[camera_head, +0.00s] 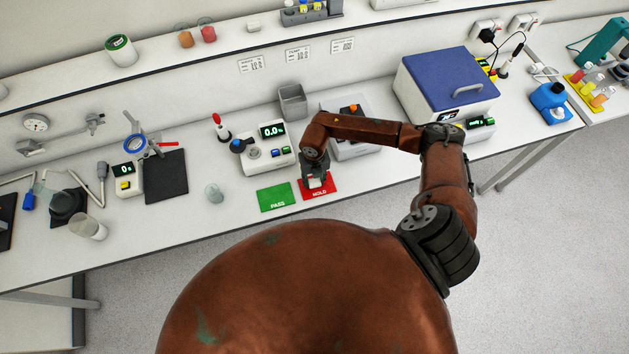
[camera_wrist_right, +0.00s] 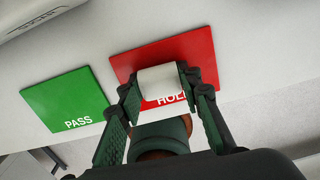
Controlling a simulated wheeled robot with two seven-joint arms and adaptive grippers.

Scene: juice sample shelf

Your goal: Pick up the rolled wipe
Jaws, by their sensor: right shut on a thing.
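The rolled wipe (camera_wrist_right: 157,80) is a short white roll in the right wrist view, above or on the red HOLD mat (camera_wrist_right: 200,50). My right gripper (camera_wrist_right: 160,92) is shut on it, with one finger at each end of the roll. In the head view my right gripper (camera_head: 317,186) points down over the red mat (camera_head: 331,187), and a little of the white roll shows between its fingers. I cannot tell whether the roll touches the mat. My left gripper is not in view.
The green PASS mat (camera_head: 277,198) lies just left of the red mat. Behind stand a small device with a display (camera_head: 267,150), a grey bin (camera_head: 293,101) and a blue-lidded box (camera_head: 448,80).

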